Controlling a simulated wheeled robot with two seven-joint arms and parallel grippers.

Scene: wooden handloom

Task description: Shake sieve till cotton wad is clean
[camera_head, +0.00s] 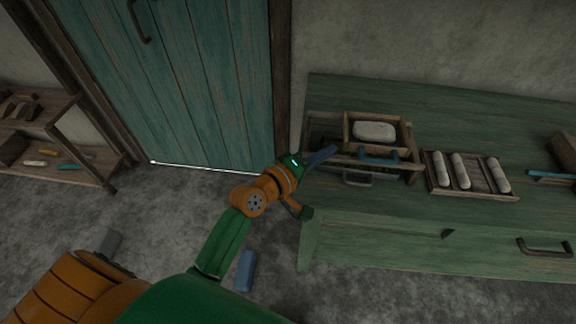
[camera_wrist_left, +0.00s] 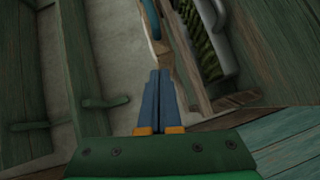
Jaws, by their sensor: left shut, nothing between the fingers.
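The cotton wad (camera_head: 375,131) is a pale, rounded slab lying inside the sieve, a small wooden frame (camera_head: 347,131) with a teal handle (camera_head: 379,159) on its near side. Any dirt on the wad is too small to tell. The sieve sits on a wooden stand at the left end of the green bench. My left gripper (camera_head: 322,156) is shut and empty, left of the sieve and apart from its handle. In the left wrist view its shut fingers (camera_wrist_left: 159,98) point toward a teal curved handle (camera_wrist_left: 150,18). My right gripper is out of view.
A grey handle (camera_head: 369,179) juts below the sieve. A wooden tray (camera_head: 509,194) with several pale rolls lies to the right on the green bench (camera_head: 470,108). A teal door (camera_head: 210,80) and a low shelf (camera_head: 75,110) stand left. The bench's back is clear.

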